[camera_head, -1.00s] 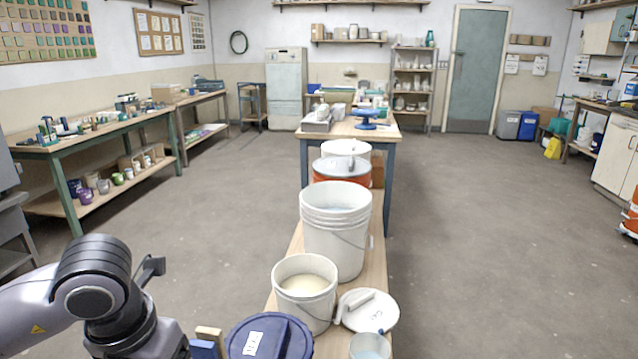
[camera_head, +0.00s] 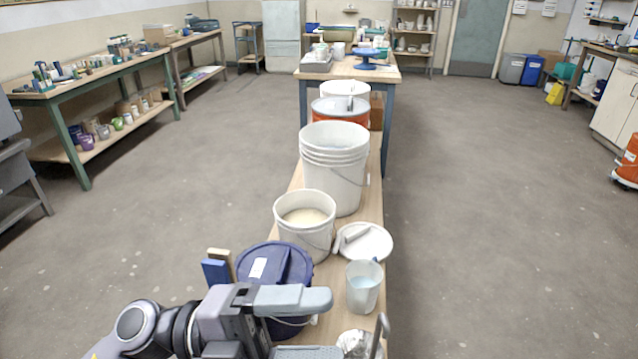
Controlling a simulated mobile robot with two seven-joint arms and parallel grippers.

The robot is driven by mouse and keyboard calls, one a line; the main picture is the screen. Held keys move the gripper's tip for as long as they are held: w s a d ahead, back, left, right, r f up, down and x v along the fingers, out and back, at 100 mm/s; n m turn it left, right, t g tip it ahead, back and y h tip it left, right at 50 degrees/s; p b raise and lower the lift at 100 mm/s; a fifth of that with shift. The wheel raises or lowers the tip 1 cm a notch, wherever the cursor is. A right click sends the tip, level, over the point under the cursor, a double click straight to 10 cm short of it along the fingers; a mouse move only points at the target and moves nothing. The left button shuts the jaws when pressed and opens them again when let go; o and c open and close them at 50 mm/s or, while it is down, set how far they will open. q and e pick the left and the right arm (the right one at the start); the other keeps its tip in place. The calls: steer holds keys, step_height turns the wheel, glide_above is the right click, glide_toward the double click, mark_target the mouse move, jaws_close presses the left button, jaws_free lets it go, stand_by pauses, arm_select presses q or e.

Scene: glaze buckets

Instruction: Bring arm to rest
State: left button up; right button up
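My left gripper (camera_head: 322,326) is in the lower middle of the head view, pointing right. Its two light grey fingers are well apart, with nothing seen between them. It is in front of the dark blue lidded bucket (camera_head: 262,268) and hides part of it. My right gripper is out of view.
On the narrow bench (camera_head: 376,200) stand a white bucket with cream liquid (camera_head: 305,217), a tall white bucket (camera_head: 334,165) and an orange bucket (camera_head: 340,109). A white lid (camera_head: 368,243), a jug (camera_head: 364,288) and a metal utensil (camera_head: 356,343) are to the right. The floor beside is clear.

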arm_select(q)
steer(key=w+a+f+n+t+y, duration=0.55)
steer(key=n+t, duration=0.45)
steer(key=n, duration=0.2)
steer(key=w+a+f+n+t+y, duration=0.4)
steer(key=a+f+n+t+y, duration=0.15)
steer(key=n+t, duration=0.5)
steer(key=s+a+f+n+g+y, duration=0.2)
steer(key=s+f+n, duration=0.1)
steer(key=f, duration=0.4)
steer(key=s+a+f+n+g+y+p, duration=0.1)
steer(key=s+a+f+n+g+y, duration=0.1)
steer(key=s+f, duration=0.3)
steer(key=s+a+f+n+g+y, duration=0.2)
steer(key=s+a+f+n+g, duration=0.2)
steer(key=f, duration=0.4)
steer(key=shift+a+f+y, duration=0.15)
steer(key=shift+f+y, duration=0.15)
steer(key=shift+y, duration=0.1)
